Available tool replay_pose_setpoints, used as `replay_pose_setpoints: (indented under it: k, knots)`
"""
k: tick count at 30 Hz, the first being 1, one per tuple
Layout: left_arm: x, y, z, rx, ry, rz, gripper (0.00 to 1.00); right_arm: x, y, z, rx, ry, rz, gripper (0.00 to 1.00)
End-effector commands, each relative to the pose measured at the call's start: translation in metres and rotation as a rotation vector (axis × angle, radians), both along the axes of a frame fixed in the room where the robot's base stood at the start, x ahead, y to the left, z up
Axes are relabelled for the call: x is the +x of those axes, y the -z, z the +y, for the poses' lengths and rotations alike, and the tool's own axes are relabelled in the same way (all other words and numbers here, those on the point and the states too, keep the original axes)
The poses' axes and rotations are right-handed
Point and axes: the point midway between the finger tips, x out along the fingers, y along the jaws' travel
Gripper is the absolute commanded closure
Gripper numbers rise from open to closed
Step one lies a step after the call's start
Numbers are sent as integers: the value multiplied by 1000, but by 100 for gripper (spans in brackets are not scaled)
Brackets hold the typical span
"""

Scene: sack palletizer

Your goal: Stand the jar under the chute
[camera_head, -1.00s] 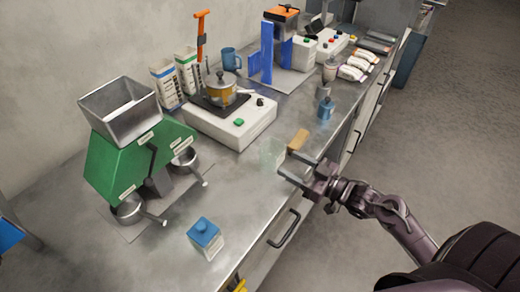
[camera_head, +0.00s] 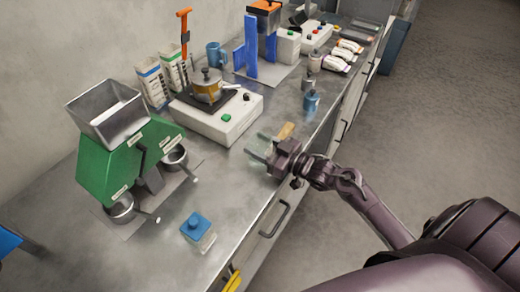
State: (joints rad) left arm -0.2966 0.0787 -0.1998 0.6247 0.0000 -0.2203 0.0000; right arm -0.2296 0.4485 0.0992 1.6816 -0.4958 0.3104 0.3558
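The pale see-through jar (camera_head: 257,146) stands on the steel bench near its front edge, partly hidden by my gripper. My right gripper (camera_head: 258,148) reaches in from the right, low over the bench. Its fingers are apart, one on each side of the jar; I cannot tell whether they touch it. The green machine (camera_head: 105,172) with a steel hopper (camera_head: 105,112) stands at the left. A dark chute-like part (camera_head: 150,176) comes down its front, between two steel cups with handles (camera_head: 121,208) (camera_head: 174,158).
A blue-capped bottle (camera_head: 197,230) stands between the machine and the bench's front edge. A tan block (camera_head: 285,131) lies just behind the jar. Bench left of the jar is clear.

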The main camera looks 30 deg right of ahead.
Motion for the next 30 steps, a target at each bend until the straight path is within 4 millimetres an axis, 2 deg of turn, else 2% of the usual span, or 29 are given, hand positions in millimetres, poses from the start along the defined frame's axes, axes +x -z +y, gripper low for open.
replay_pose_setpoints:
  k: [1,6,13,17,23,30]
  knots:
    - [0,0,1,1,0,1,64,0,0,0,0,0,0,62]
    - [-2,0,2,2,0,3,64,0,-1,0,0,0,-2,81]
    - [-5,1,2,3,-1,8,64,0,-2,0,-1,-1,-3,81]
    - [-6,1,2,3,0,9,64,0,-10,0,-1,-1,-4,81]
    - [-6,3,2,3,0,9,64,0,-40,0,-3,-2,-7,81]
    - [-6,8,2,3,0,9,64,0,-100,0,-5,-2,-10,81]
